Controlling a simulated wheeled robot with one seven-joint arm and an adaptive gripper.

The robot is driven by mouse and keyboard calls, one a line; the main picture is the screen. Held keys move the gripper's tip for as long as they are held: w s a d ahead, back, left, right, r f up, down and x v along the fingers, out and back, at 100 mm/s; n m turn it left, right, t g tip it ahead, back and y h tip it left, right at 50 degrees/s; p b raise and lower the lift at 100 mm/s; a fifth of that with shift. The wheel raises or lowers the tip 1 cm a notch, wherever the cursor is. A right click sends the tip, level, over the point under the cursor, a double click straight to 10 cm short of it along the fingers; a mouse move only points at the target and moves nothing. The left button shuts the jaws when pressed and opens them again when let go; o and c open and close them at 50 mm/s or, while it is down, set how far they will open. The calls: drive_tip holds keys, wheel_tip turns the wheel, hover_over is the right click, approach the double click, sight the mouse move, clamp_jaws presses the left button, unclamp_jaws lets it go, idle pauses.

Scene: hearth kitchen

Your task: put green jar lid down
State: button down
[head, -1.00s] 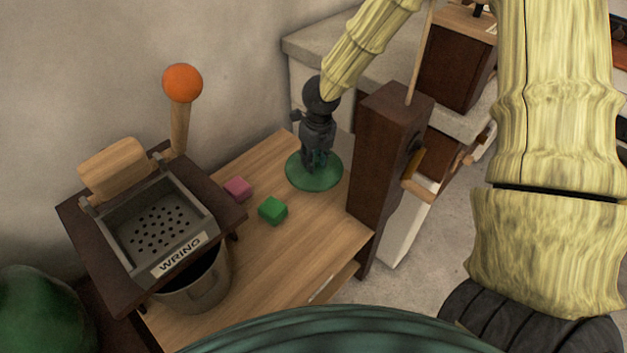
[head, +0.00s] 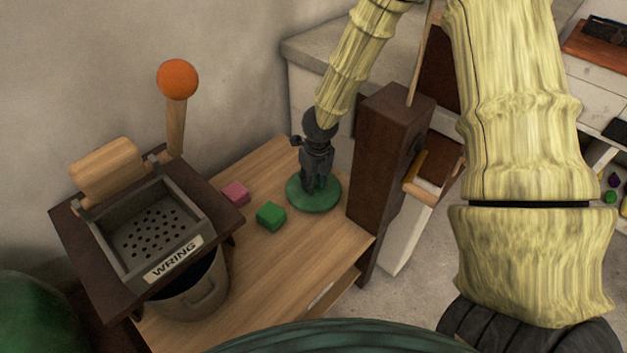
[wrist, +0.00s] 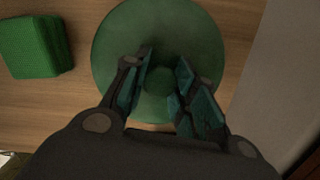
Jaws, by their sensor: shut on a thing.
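The green jar lid (head: 328,201) is a flat round disc at the back right of the wooden table, lying level. My gripper (head: 316,184) points down over it and is shut on its small central knob. The wrist view shows the lid (wrist: 150,25) below my gripper (wrist: 160,80), with the knob between the two fingers. The lid is at or just above the table top; I cannot tell whether it touches.
A green block (head: 271,215) and a pink block (head: 235,193) lie left of the lid on the table (head: 262,262). A mop wringer (head: 158,225) on a bucket (head: 195,300) stands at left. A dark wooden post (head: 385,165) rises close on the right. The table front is clear.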

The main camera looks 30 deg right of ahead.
sight(317, 183)
drive_tip(key=c, duration=1.1)
unclamp_jaws()
drive_tip(key=shift+f, duration=0.15)
drive_tip(key=shift+c, duration=0.2)
wheel_tip(317, 183, up, 12)
drive_tip(key=s+p, duration=0.1)
drive_tip(key=p, duration=0.2)
drive_tip(key=shift+s, duration=0.25)
drive_tip(key=shift+d, duration=0.1)
